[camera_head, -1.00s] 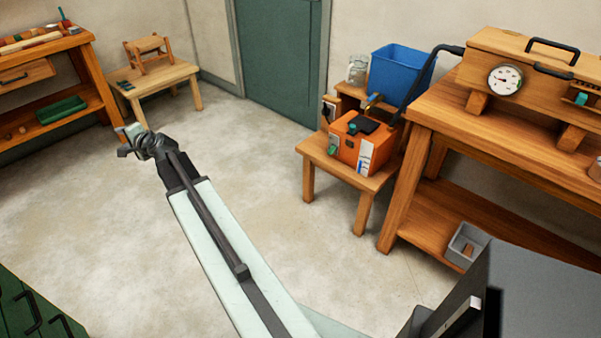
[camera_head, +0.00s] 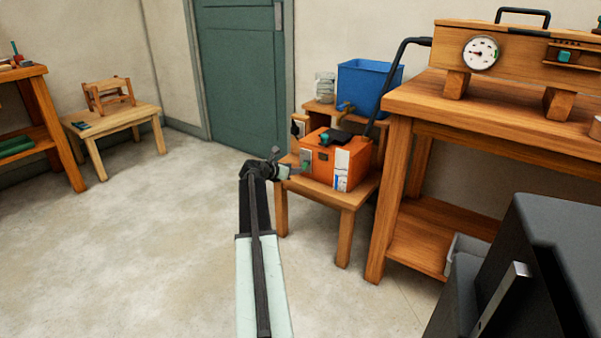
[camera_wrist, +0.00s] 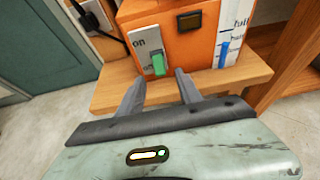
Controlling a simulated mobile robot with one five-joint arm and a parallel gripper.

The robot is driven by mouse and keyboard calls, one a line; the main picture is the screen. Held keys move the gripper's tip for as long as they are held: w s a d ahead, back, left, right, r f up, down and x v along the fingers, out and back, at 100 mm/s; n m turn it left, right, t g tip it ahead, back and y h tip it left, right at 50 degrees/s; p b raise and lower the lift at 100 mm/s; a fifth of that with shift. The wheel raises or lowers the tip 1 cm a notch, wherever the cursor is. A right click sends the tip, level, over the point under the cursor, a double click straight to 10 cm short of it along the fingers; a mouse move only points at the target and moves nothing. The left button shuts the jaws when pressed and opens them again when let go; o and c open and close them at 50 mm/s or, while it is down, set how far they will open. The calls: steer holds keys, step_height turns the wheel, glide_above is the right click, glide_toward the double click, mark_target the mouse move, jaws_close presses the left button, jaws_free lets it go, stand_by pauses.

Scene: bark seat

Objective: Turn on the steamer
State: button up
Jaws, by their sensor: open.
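The steamer, an orange box (camera_head: 322,160), sits on a small wooden stool. In the wrist view its front (camera_wrist: 193,46) fills the top middle. A green switch (camera_wrist: 158,64) sits low on a grey plate marked "on" at its top; the lower lettering is partly covered. A dark small window (camera_wrist: 189,20) is to its right, and a white strip marked "full" with a blue bar (camera_wrist: 224,53) is further right. My gripper (camera_wrist: 159,80) is open and empty, its fingertips just below and either side of the switch; contact cannot be told. In the head view my gripper (camera_head: 284,168) is at the steamer's left front.
The wooden stool (camera_head: 345,193) bears the steamer. A blue tub (camera_head: 369,88) and a glass jar (camera_head: 325,87) stand behind. A black hose (camera_head: 384,88) rises to the wooden box with a gauge (camera_head: 481,53) on the workbench (camera_head: 440,100). Open floor lies left.

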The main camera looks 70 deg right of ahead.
mark_target(304, 167)
steer(key=b+x, duration=0.2)
steer(key=x, duration=0.5)
steer(key=shift+d+b, duration=0.1)
steer(key=shift+b, duration=0.2)
jaws_close()
